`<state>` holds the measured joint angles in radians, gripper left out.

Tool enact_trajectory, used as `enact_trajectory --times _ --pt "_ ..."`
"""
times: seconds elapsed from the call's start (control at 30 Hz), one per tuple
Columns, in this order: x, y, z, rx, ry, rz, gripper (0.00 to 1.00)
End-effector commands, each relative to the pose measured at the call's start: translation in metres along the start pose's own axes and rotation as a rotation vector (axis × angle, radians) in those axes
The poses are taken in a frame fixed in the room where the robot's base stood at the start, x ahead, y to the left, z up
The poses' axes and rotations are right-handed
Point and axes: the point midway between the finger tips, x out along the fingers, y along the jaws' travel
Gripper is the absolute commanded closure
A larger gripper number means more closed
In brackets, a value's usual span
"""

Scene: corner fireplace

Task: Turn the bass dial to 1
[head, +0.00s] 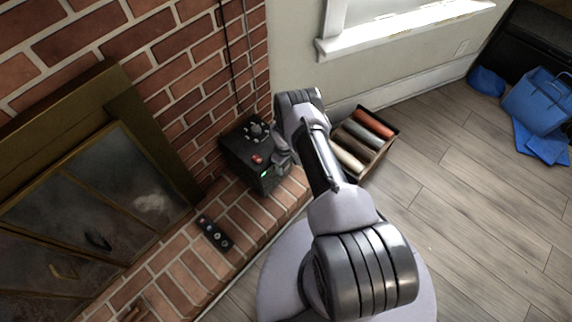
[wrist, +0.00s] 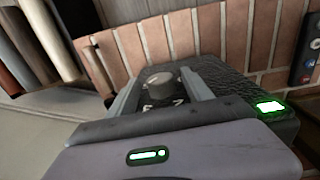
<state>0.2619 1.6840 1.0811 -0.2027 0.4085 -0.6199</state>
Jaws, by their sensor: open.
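A black box (head: 240,150) stands on the brick hearth against the brick wall. On its top is a dark round dial (head: 257,130) with pale marks around it, and nearer the front a red button (head: 257,159). In the wrist view the dial (wrist: 163,82) is a grey knob. Pale characters show beside it, too small and partly hidden to read surely. My gripper (wrist: 161,85) is open, one finger on each side of the dial, with gaps visible. In the head view my gripper (head: 281,150) is at the box's right side, partly hidden by my arm.
A crate (head: 389,150) of coloured rolls stands right of the box. A remote (head: 215,233) lies on the bricks in front. The fireplace doors (head: 90,215) are at the left. Cables hang down the wall behind the box. The wooden floor at right is clear, with blue bags (head: 537,105) beyond.

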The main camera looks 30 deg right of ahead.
Motion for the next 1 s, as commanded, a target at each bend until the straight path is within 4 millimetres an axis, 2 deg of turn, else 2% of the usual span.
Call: enact_trajectory --times 0.17,0.8,1.0 --pt "-0.011 0.000 0.000 0.000 0.000 0.000 0.41" --pt "-0.158 0.001 0.000 0.000 0.001 0.001 0.41" --pt "-0.174 0.000 0.000 0.000 0.000 0.000 0.41"
